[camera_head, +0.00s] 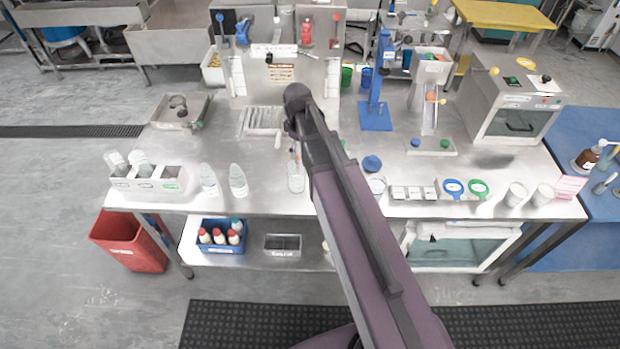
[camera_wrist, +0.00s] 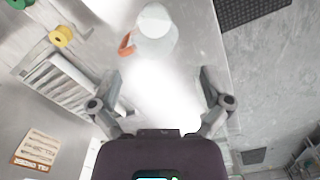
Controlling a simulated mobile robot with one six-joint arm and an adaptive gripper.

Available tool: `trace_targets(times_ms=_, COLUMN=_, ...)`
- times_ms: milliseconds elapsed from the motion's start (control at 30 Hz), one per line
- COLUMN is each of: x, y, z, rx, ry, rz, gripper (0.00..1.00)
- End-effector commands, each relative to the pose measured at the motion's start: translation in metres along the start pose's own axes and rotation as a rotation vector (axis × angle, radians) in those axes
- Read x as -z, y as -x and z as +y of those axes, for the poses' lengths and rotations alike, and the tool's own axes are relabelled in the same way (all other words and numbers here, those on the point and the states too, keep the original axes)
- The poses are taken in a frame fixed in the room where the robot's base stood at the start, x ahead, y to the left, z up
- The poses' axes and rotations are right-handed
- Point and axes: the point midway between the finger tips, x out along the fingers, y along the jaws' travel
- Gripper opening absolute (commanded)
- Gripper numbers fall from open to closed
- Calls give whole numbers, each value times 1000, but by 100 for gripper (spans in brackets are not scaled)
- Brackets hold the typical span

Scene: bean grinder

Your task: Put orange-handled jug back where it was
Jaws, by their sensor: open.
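The orange-handled jug (camera_wrist: 154,32) shows at the top of the wrist view. It is pale and clear, with its orange handle on the left side. My gripper (camera_wrist: 158,84) is open, its two fingers spread with nothing between them. The jug lies beyond the fingertips, apart from them. In the head view a clear jug (camera_head: 296,178) with a bit of orange near its top stands at the table's front, left of my arm. My arm covers most of the gripper there. A bright glare hides the table between the fingers.
Two clear bottles, a left one (camera_head: 208,180) and a right one (camera_head: 238,181), stand nearby. A white divided box (camera_head: 150,184) is farther left. A slotted drain (camera_head: 262,121) lies behind. Blue and green rings (camera_head: 453,188) and small trays are to the right.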

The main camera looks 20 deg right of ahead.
Motion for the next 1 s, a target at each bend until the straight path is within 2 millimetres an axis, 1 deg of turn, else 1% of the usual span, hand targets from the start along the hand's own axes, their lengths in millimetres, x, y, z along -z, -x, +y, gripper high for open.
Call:
trace_targets(times_ms=33, x=-14, y=0, z=-16, rx=0, ry=-70, rz=1, gripper=98)
trace_targets(times_ms=200, x=-43, y=0, z=-49, rx=1, ry=-336, rz=5, gripper=98)
trace_targets(times_ms=400, x=-73, y=-1, z=-82, rx=3, ry=-617, rz=8, gripper=98)
trace_targets(times_ms=500, x=-82, y=-1, z=-92, rx=4, ry=-714, rz=10, gripper=98)
trace_targets(times_ms=700, x=-89, y=-1, z=-100, rx=5, ry=-805, rz=11, gripper=98)
trace_targets(times_ms=1000, x=-89, y=-1, z=-100, rx=5, ry=-810, rz=10, gripper=98)
